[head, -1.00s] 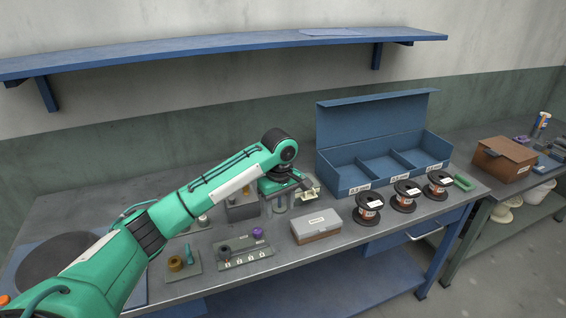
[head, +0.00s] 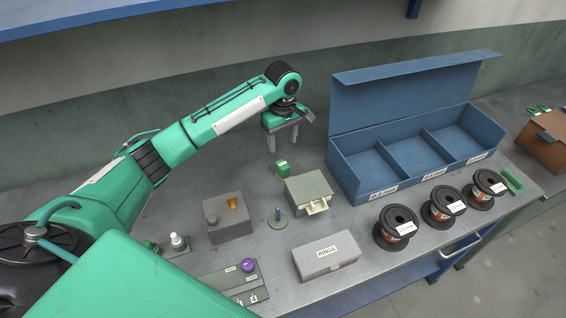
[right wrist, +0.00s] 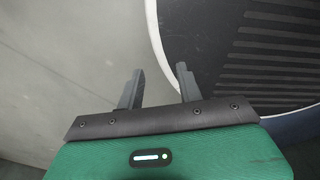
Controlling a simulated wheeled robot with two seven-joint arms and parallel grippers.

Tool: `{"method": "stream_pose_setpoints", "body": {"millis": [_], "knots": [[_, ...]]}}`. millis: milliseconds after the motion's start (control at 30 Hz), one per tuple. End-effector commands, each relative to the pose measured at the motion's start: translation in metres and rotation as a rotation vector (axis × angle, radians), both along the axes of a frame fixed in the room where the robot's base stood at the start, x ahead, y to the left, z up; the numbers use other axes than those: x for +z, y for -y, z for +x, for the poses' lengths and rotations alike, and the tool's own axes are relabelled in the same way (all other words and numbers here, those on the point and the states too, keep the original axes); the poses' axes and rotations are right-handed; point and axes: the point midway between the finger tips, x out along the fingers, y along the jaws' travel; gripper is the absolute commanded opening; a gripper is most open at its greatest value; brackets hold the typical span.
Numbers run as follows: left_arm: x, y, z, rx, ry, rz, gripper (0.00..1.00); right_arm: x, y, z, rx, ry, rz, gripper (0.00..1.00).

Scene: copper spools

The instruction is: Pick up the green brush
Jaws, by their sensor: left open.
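A long green object (head: 513,180), which looks like the green brush, lies at the right end of the workbench, beside the rightmost copper spool (head: 489,183). Its bristles cannot be made out. My left gripper (head: 283,146) is open and empty, fingers pointing down above the back of the bench, far to the left of that object. A small green block (head: 282,168) with a pale label sits just below the fingers in the picture. My right gripper (right wrist: 160,82) is open in the right wrist view, with nothing between its fingers.
A blue three-compartment bin (head: 362,190) stands behind the copper spools (head: 397,228). A grey-green case (head: 309,192), a RINGS box (head: 327,260) and a grey block (head: 229,219) crowd the middle. A blue shelf (head: 200,12) hangs above. A dark round ribbed surface (right wrist: 250,50) is near my right gripper.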

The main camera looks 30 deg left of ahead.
Motion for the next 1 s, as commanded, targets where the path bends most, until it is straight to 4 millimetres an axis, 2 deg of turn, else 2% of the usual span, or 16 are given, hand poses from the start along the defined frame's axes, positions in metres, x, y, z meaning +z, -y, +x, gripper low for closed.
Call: {"method": "stream_pose_setpoints", "body": {"millis": [100,300,567,800,1000], "knots": [[-0.024,-0.001,-0.001,0.002,-0.005,0.002,0.55,0.005,0.004,-0.006,0.001,-0.008,-0.004,0.36],[-0.056,0.0,-0.001,0.001,-0.001,0.0,0.55,0.009,0.006,-0.004,0.001,-0.006,-0.007,0.36],[-0.075,0.002,-0.005,0.001,-0.003,0.001,0.55,0.017,0.004,0.006,0.002,0.008,-0.004,0.36],[-0.109,0.005,-0.01,0.001,0.0,0.001,0.55,0.026,-0.004,0.005,0.0,0.007,0.005,0.36],[-0.116,0.005,-0.01,0.0,0.002,0.001,0.55,0.026,-0.006,0.004,0.001,0.006,0.007,0.36]]}}
